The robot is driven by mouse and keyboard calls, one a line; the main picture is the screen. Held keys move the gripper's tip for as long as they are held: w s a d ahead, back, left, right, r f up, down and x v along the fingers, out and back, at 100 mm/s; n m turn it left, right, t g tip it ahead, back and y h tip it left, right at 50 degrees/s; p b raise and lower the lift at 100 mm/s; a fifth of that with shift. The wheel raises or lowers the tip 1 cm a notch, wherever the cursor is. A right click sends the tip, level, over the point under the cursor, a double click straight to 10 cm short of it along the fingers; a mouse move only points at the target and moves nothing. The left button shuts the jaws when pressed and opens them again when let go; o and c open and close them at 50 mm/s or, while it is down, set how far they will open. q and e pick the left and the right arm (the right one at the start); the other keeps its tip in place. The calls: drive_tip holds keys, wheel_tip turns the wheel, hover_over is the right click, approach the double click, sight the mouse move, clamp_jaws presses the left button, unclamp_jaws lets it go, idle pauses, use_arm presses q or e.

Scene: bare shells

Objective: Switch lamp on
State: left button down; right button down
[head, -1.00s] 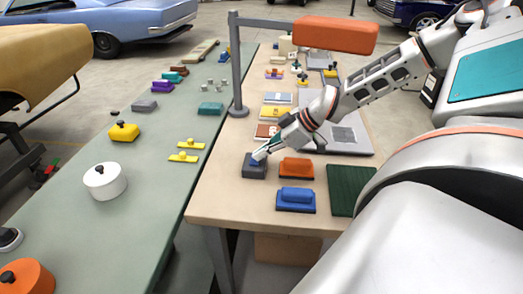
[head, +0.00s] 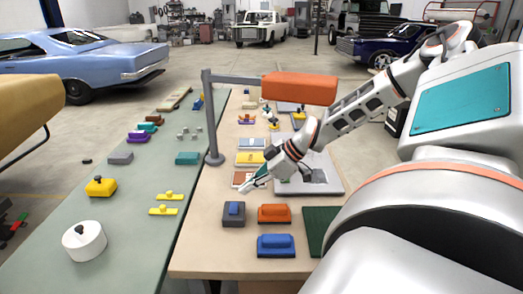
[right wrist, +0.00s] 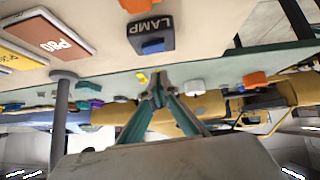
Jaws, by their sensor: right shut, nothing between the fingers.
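The lamp switch is a dark grey box (head: 234,219) with a blue rocker (head: 234,208), near the front left of the tan table. In the right wrist view the box (right wrist: 150,31) bears the word LAMP, with its blue rocker (right wrist: 153,46) below the word. The lamp has an orange head (head: 299,88) on a grey post (head: 211,125). I cannot tell whether it is lit. My right gripper (head: 248,186) is shut and empty, just beyond the switch box and apart from it. Its closed fingertips (right wrist: 158,84) show in the right wrist view. My left gripper is not in view.
An orange handled block (head: 274,213) and a blue one (head: 276,245) sit beside the switch. A dark green pad (head: 318,228) lies to their right. A green table (head: 130,225) on the left holds a white pot (head: 84,241) and several small objects.

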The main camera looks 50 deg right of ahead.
drive_tip(key=v, duration=0.6)
drive_tip(key=shift+s+a+r, duration=0.15)
drive_tip(key=shift+r, duration=0.05)
